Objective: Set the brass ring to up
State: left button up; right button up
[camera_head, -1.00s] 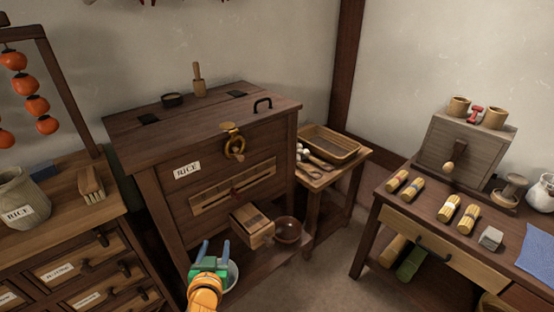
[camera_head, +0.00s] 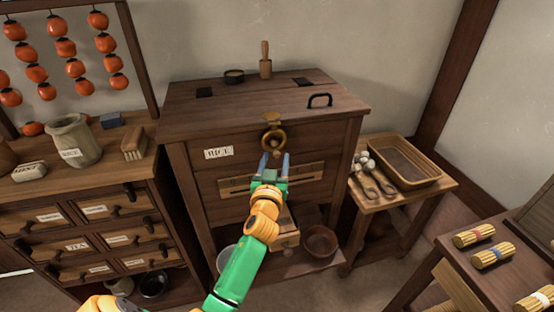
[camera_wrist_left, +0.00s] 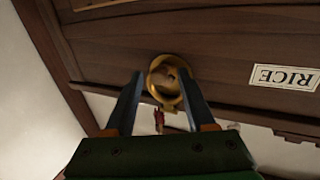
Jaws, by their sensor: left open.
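The brass ring (camera_head: 274,140) hangs down from a brass plate on the upper front of the dark wooden rice chest (camera_head: 230,137). My left gripper (camera_head: 275,158) is open and empty, its blue fingers pointing up just below and in front of the ring. In the left wrist view, the ring (camera_wrist_left: 166,86) shows between the two open fingers (camera_wrist_left: 161,80), which do not grip it. I cannot tell whether a finger touches it. My right gripper is not in view.
A RICE label (camera_head: 219,153) is left of the ring. A slatted strip (camera_head: 305,174) crosses the chest front below it. A bowl (camera_head: 320,241) sits lower right. A side table with a tray (camera_head: 405,166) stands right, a drawer cabinet (camera_head: 97,213) left.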

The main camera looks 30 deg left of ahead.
pick_arm(q)
jog(key=shift+w, duration=0.2)
jog(key=shift+s, duration=0.1)
grip_shut()
dwell(1.2)
